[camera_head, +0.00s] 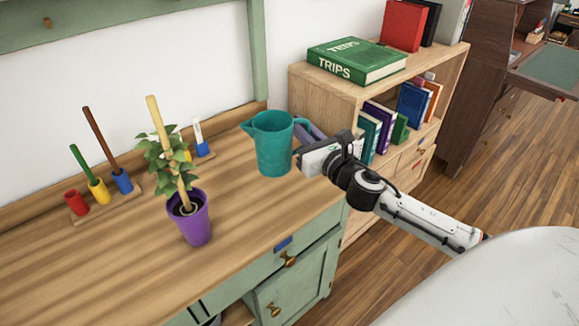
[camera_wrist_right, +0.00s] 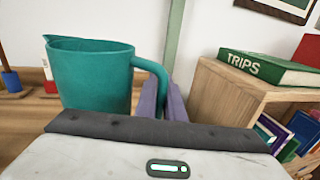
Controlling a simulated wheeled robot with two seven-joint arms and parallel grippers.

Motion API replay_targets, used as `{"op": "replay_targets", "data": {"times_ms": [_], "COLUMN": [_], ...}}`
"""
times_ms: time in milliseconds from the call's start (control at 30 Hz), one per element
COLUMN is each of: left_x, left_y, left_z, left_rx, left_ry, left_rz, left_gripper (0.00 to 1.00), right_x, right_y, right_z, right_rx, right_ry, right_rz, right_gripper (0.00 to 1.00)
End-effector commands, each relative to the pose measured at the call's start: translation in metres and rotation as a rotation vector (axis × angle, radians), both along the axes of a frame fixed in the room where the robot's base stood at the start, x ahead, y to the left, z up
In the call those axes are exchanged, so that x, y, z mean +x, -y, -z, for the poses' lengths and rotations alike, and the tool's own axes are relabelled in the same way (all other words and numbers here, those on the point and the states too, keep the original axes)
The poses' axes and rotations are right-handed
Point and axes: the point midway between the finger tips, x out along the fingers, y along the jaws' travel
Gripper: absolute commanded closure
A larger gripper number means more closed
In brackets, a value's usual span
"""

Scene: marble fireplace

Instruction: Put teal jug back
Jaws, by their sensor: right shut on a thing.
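The teal jug (camera_head: 273,145) is upright at the right end of the wooden counter, with its spout to the left. In the right wrist view the jug (camera_wrist_right: 92,78) fills the left side, with its handle toward the purple fingers. My right gripper (camera_head: 304,130) reaches in from the right and is shut on the jug's handle. The fingers also show in the right wrist view (camera_wrist_right: 163,105), and the gripper body hides the jug's base there. I cannot tell whether the base touches the counter. My left gripper is not in view.
A purple pot (camera_head: 197,222) with a plant stands left of the jug. Behind it are coloured cups holding sticks (camera_head: 97,190). A low bookshelf (camera_head: 335,98) stands to the right, with a green TRIPS book (camera_head: 357,60) on top. The counter's front left is clear.

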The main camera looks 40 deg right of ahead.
Motion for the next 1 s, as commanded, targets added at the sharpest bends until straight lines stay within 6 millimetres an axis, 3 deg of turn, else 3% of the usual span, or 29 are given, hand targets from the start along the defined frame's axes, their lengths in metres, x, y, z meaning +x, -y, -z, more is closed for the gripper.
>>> {"op": "replay_targets", "data": {"times_ms": [33, 267, 500, 833, 900, 967, 1000], "left_x": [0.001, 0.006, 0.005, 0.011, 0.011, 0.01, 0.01], "left_y": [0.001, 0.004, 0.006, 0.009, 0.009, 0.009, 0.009], "left_z": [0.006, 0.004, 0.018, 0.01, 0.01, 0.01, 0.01], "left_rx": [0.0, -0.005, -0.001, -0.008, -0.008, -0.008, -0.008], "left_ry": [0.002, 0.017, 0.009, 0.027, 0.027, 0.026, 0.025], "left_rz": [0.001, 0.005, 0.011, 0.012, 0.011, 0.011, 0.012], "left_gripper": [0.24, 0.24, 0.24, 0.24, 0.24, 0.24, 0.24], "right_x": [0.0, 0.0, 0.0, 0.0, -0.001, -0.001, -0.001], "right_y": [0.0, 0.0, 0.0, 0.0, -0.001, -0.001, -0.001], "right_z": [0.013, 0.031, 0.065, 0.066, 0.067, 0.067, 0.067], "right_rx": [0.005, 0.002, 0.004, 0.0, -0.001, -0.001, -0.001], "right_ry": [0.003, 0.004, 0.002, 0.003, 0.0, 0.0, 0.0], "right_rz": [0.002, 0.0, 0.001, -0.001, 0.0, 0.0, 0.0], "right_gripper": [1.0, 1.0, 1.0, 1.0, 0.83, 0.73, 0.73]}}
